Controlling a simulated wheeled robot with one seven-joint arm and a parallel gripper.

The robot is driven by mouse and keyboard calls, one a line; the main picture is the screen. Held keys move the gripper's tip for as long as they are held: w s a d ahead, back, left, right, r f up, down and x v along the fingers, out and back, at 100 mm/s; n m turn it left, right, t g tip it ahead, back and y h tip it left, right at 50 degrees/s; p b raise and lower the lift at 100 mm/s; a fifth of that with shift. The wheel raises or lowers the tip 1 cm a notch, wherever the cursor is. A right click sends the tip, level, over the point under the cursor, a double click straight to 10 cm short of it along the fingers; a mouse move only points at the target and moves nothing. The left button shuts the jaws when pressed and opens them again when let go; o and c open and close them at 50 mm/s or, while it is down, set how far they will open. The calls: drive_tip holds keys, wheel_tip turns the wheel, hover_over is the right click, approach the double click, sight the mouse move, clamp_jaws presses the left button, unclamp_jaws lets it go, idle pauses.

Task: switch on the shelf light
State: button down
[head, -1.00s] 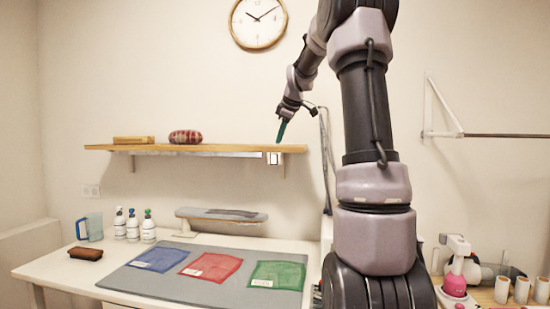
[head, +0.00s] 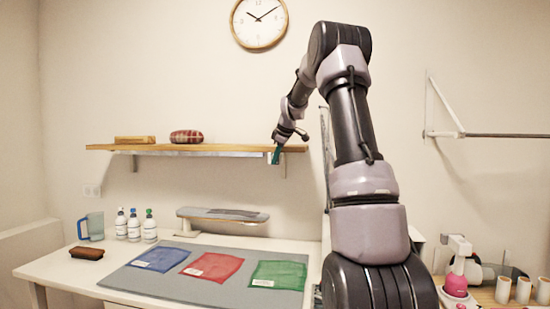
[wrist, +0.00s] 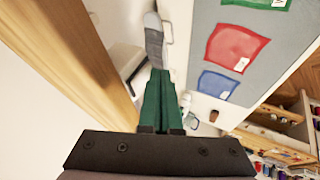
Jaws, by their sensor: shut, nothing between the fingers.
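The wooden wall shelf (head: 240,148) runs across the back wall above the table. A thin pale light strip (head: 215,154) is fixed along its underside; I cannot tell whether it is lit. The small white box under the shelf's right end is now hidden behind my gripper (head: 276,159). My gripper is shut and empty, its green fingers pointing down in front of the shelf's right end. I cannot tell whether they touch anything. In the wrist view the shut green fingers (wrist: 160,78) are beside the shelf's wooden edge (wrist: 85,45).
A wooden box (head: 134,140) and a red patterned cushion (head: 187,137) lie on the shelf. A white wall bracket (head: 445,110) is at right.

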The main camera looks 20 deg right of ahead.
idle(0.3)
drive_tip(key=shift+w+d+f, duration=0.15)
drive_tip(key=shift+w+d, duration=0.05)
drive_tip(key=shift+w, duration=0.05)
drive_tip(key=shift+r, duration=0.95)
